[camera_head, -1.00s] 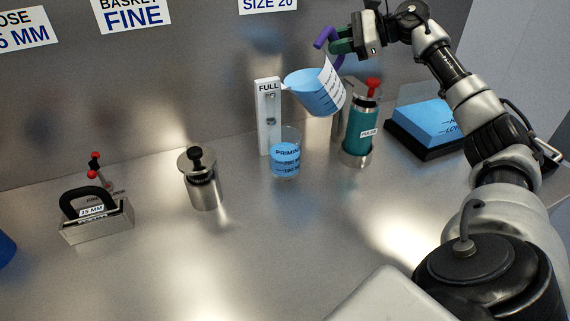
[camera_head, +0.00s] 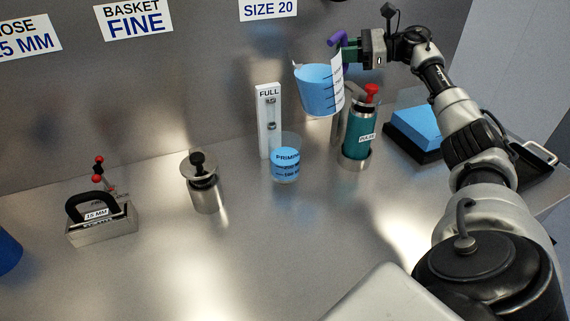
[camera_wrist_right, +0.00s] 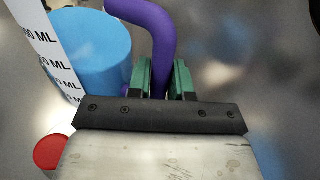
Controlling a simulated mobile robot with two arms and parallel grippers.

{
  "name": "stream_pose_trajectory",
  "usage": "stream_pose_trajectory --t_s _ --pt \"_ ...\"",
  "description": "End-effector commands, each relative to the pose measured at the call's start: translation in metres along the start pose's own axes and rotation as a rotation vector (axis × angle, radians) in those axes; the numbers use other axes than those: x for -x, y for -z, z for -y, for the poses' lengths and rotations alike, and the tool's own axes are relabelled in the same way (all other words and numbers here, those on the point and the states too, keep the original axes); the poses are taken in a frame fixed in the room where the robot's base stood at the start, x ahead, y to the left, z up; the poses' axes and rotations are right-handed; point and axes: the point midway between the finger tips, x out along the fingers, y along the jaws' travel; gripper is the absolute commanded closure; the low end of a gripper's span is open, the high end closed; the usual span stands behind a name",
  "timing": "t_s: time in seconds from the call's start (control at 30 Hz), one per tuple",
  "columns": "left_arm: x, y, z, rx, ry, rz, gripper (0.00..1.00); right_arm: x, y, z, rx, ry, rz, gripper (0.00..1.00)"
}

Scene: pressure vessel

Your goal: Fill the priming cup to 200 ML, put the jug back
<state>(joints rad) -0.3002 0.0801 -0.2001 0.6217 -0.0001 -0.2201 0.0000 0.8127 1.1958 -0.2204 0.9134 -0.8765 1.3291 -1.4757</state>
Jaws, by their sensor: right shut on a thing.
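The jug (camera_head: 316,91) is blue with a white scale strip and a purple handle. It hangs in the air near the back wall, close to upright. My right gripper (camera_head: 350,50) is shut on its purple handle, which also shows between the green fingers in the right wrist view (camera_wrist_right: 166,78). The priming cup (camera_head: 285,160) is clear, stands on the steel bench below and left of the jug, and holds blue liquid. Its marks are too small to read the level exactly. My left gripper is not in view.
A white FULL gauge (camera_head: 268,120) stands behind the cup. A teal cylinder with a red top (camera_head: 360,128) stands to its right, then a blue block on a black base (camera_head: 416,128). A steel plunger pot (camera_head: 204,186) and a 15 MM block (camera_head: 100,226) stand left. The front bench is clear.

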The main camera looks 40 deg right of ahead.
Motion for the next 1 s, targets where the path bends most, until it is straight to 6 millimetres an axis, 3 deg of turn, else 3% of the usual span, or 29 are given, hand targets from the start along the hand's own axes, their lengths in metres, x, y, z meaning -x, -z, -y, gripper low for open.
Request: stream_pose_trajectory --t_s 0.1,0.2,0.47,0.8,1.0 --pt "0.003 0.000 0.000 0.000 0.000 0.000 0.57 0.006 0.011 0.011 -0.210 0.005 0.148 1.00" --pt "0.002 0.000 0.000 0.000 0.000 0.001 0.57 0.009 0.013 0.013 -0.270 0.004 0.188 1.00" --pt "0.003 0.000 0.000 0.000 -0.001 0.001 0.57 0.010 0.011 0.013 -0.265 0.003 0.183 1.00" --pt "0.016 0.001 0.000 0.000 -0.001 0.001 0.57 0.014 -0.016 0.020 -0.263 0.003 0.181 1.00" --pt "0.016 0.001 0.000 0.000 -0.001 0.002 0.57 0.014 -0.016 0.020 -0.264 0.003 0.180 1.00"
